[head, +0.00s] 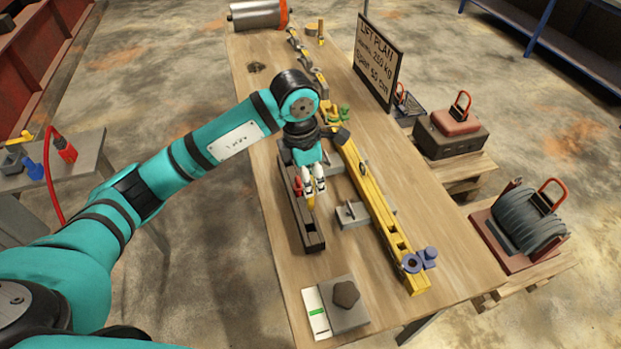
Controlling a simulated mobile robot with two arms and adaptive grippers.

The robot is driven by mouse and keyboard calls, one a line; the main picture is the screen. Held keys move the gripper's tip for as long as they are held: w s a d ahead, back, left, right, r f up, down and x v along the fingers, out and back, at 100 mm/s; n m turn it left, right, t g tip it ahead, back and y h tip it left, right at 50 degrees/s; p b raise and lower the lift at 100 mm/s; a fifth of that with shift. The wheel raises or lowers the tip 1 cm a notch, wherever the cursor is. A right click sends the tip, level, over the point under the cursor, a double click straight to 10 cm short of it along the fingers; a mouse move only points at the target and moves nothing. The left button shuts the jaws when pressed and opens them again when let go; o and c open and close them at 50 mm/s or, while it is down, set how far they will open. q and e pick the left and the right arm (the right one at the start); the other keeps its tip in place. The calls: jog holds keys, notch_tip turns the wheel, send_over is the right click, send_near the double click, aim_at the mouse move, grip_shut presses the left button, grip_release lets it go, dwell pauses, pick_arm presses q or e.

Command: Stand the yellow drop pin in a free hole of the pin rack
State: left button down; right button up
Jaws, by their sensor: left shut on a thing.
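My left gripper (314,188) is shut on the yellow drop pin (311,203), whose lower part shows below the fingertips. The pin looks roughly upright and is over the dark pin rack (314,242), a long narrow block on the wooden table. I cannot tell whether its tip is in a hole or just above one. A red piece (298,187) is at the rack, just left of the gripper. The arm and gripper hide the far part of the rack. My right gripper is not in view.
Right of the rack lies a long yellow beam (372,196) with a blue fitting (428,257) at its near end. A grey block (352,214) sits between them. A grey plate (350,315) with a brown lump is at the front. A LIFT PLAN sign (376,62) stands behind.

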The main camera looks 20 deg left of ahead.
aim_at(311, 207)
pick_arm(q)
notch_tip(311, 207, down, 3)
jog(key=b, duration=0.2)
jog(key=shift+f+b, duration=0.2)
jog(key=shift+b, duration=0.2)
notch_tip(311, 207, down, 2)
jog(key=shift+f+b, duration=0.1)
jog(key=shift+b, duration=0.8)
jog(key=shift+f, duration=0.1)
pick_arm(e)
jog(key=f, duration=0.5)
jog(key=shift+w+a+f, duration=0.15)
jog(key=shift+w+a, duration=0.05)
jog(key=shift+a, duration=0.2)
pick_arm(q)
jog(key=shift+b, duration=0.45)
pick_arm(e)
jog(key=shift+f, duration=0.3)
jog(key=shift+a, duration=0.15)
pick_arm(q)
jog(key=shift+b, duration=0.55)
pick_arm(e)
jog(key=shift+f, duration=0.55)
pick_arm(q)
jog(key=shift+f+b, duration=1.45)
jog(key=shift+f, duration=0.2)
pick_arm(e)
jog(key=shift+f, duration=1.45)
